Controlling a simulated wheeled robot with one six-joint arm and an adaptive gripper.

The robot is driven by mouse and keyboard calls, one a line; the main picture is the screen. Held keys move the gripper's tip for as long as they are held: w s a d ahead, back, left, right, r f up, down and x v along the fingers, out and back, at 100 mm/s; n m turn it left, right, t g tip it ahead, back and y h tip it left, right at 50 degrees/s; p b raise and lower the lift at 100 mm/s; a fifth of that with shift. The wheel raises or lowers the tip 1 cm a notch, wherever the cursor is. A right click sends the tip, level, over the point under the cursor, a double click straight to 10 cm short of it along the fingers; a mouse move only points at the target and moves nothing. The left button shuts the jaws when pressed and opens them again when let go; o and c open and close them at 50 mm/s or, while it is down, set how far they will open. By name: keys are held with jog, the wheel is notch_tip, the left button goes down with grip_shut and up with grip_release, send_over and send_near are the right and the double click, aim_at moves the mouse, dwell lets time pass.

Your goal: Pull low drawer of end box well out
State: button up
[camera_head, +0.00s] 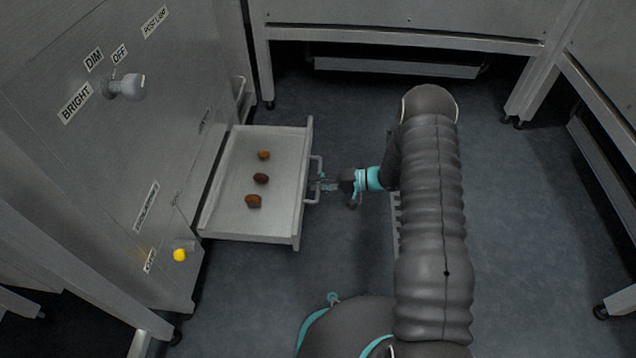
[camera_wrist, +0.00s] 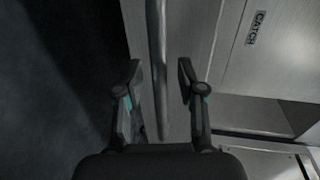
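The low drawer (camera_head: 275,219) of the metal end box (camera_head: 115,160) stands well out from the box. Three brown dates (camera_head: 261,179) lie in a row on its floor. Its U-shaped handle (camera_head: 316,165) is on the drawer's front, at the right in the head view. My gripper (camera_head: 322,184) is at this handle. In the wrist view the handle bar (camera_wrist: 157,60) runs between the two fingers of my gripper (camera_wrist: 160,72). A narrow gap shows on each side of the bar, so the fingers look open around it and not clamped.
A grey knob (camera_head: 127,87) and a yellow button (camera_head: 180,255) stick out of the box's face. A label reading CATCH (camera_wrist: 256,28) shows in the wrist view. Metal tables (camera_head: 400,38) stand at the back and right. The dark floor (camera_head: 520,220) right of my arm is clear.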

jog(key=shift+d, duration=0.1)
jog(key=v, duration=1.1)
jog(key=shift+d, duration=0.4)
jog(key=shift+s+r, duration=0.1)
jog(key=s+f+m+g+h, duration=0.2)
jog(key=s+f+m+g, duration=0.15)
jog(key=s, duration=0.35)
jog(key=s+d+r+g+h, duration=0.1)
jog(key=s+r+g+h, duration=0.15)
jog(key=s+r, duration=0.3)
jog(key=s+r+n+t+h+p, duration=0.1)
jog(key=s+r+t+h+p, duration=0.2)
jog(key=r, duration=1.1)
jog(key=s+r+n+t+h+p, duration=0.2)
jog(key=s+r, duration=0.7)
jog(key=r, duration=0.6)
jog(key=s+r+n+t+h+p, duration=0.1)
jog(key=s+r+t+h+p, duration=0.3)
jog(key=r, duration=1.1)
jog(key=s+d+t+h, duration=0.1)
jog(key=s+h, duration=0.1)
jog(key=shift+s+r+n, duration=0.25)
jog(key=shift+s+n, duration=0.05)
jog(key=shift+n, duration=0.05)
